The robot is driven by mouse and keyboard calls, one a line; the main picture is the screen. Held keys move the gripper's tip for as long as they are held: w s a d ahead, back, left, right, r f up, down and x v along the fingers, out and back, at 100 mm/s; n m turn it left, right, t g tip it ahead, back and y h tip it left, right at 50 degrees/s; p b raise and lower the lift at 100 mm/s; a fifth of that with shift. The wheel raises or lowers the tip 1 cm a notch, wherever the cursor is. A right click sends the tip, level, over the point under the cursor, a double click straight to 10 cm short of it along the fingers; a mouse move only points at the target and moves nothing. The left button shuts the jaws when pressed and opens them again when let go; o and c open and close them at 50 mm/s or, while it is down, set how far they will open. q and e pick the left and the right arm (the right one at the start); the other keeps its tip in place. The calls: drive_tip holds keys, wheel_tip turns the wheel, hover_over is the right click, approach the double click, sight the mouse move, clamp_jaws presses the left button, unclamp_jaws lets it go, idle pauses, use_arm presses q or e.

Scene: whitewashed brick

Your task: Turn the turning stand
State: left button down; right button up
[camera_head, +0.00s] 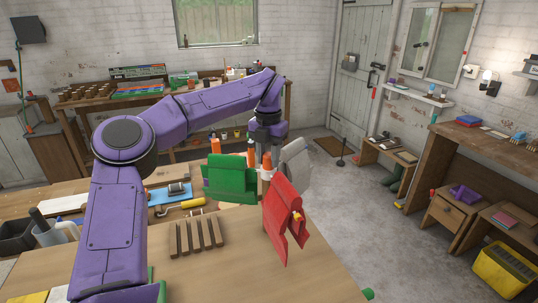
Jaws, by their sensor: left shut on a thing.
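The turning stand stands near the far edge of the wooden table. It carries a green hanging piece (230,180) at the left, a red one (284,215) at the front right and a grey one (295,162) at the back right. My left gripper (265,158) points down at the top of the stand, between the green and grey pieces. It is shut on part of the stand; the exact contact is hard to make out. My right gripper is out of view.
A wooden block with slots (196,236) lies on the table before the stand. A dark bin (15,238) stands far left. The table's front right is clear.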

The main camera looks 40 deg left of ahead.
use_arm(q)
drive_tip(key=shift+f, duration=0.1)
drive_tip(key=c, duration=0.8)
unclamp_jaws()
drive_tip(key=shift+o, duration=0.2)
wheel_tip(320, 180, up, 11)
drive_tip(key=shift+f, duration=0.2)
